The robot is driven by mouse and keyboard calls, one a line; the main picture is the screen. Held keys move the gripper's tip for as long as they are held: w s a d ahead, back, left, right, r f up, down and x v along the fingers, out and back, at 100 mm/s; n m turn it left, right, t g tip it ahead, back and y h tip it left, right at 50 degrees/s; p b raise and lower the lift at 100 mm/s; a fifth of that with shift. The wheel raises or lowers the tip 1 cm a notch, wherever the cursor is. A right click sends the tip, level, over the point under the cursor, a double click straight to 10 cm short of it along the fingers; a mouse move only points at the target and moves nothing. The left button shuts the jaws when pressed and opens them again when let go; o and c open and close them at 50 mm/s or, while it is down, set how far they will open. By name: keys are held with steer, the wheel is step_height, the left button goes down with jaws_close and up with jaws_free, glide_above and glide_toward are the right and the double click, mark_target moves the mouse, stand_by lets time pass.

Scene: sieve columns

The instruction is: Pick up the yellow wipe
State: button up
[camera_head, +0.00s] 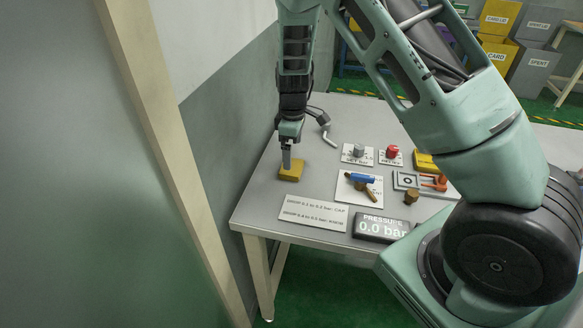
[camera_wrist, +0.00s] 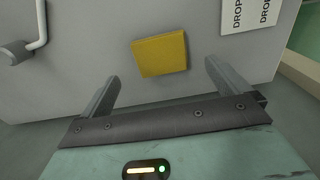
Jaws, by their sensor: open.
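The yellow wipe (camera_head: 291,172) lies flat on the grey table (camera_head: 255,200) near its left edge in the head view. My gripper (camera_head: 286,158) points down just above or at the wipe, and hides a little of it. In the wrist view the wipe (camera_wrist: 160,54) is a yellow square lying ahead of my two grey fingers (camera_wrist: 161,72). The fingers are spread wide, with nothing between them. I cannot tell the exact height of the fingertips over the table.
A bent metal handle (camera_head: 327,127) stands behind my gripper. A white instruction card (camera_head: 313,213) and a pressure display (camera_head: 381,227) lie at the front. A blue-handled tool (camera_head: 360,179), a red knob (camera_head: 392,152) and a grey knob (camera_head: 359,150) are to the right. A wall is at left.

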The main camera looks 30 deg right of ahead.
steer(key=shift+a+f+p, duration=0.15)
steer(key=shift+f+p, duration=0.5)
steer(key=shift+f, duration=2.3)
steer(key=shift+c, duration=0.3)
steer(key=shift+w, duration=0.1)
steer(key=c, duration=0.9)
